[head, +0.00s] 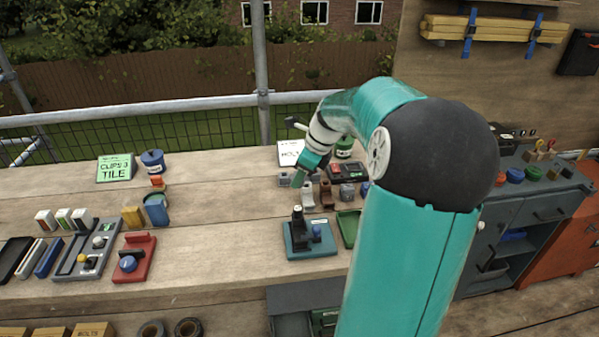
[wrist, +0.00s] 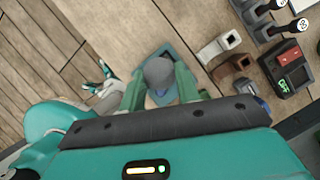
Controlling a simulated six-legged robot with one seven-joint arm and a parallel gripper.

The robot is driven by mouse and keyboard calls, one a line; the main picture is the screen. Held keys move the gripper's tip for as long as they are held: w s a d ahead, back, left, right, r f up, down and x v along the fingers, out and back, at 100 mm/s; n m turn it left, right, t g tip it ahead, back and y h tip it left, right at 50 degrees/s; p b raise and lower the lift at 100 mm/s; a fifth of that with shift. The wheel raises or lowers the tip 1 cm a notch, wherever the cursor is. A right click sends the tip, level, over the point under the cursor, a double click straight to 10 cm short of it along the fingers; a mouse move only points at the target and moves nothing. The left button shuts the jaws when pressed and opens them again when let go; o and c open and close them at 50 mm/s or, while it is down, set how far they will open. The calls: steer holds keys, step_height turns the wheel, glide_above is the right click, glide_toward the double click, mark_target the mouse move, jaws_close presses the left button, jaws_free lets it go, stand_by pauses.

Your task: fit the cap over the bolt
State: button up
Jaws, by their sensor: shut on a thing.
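My gripper (wrist: 158,84) is shut on a grey round cap (wrist: 158,71), with one teal finger on each side of it. The cap is not clear in the head view. In the wrist view the cap and fingers cover the middle of the plate, so I cannot see the bolt there.
A red fixture (head: 135,258) and a blue bin (head: 156,208) are at left. Bare wood lies between.

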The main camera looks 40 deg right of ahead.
mark_target(299, 208)
steer(key=shift+s+a+f, duration=0.1)
steer(key=shift+f, duration=0.25)
steer(key=shift+s+f, duration=0.1)
steer(key=shift+f, duration=4.3)
steer(key=shift+f, duration=0.5)
steer(key=o, duration=1)
steer(key=shift+o, duration=0.2)
